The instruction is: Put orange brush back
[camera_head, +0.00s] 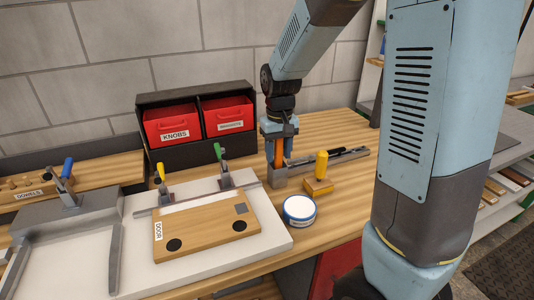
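The orange brush (279,153) shows as an upright orange handle between the fingers of my gripper (280,148). My gripper points down and appears shut on the handle. The brush's lower end is hidden by a grey block at the left end of a long grey holder (338,158) on the bench. I cannot tell whether the brush touches the holder. A yellow-handled brush (321,166) stands on the bench in front of the holder, on a wooden block-like base.
A round white tin with a blue rim (299,208) sits in front of the brushes. A wooden door board (205,232) lies on a white fixture (140,280) with toggle clamps. A black rack (185,150) with red KNOBS (172,124) and MAGNETS (228,114) bins stands behind.

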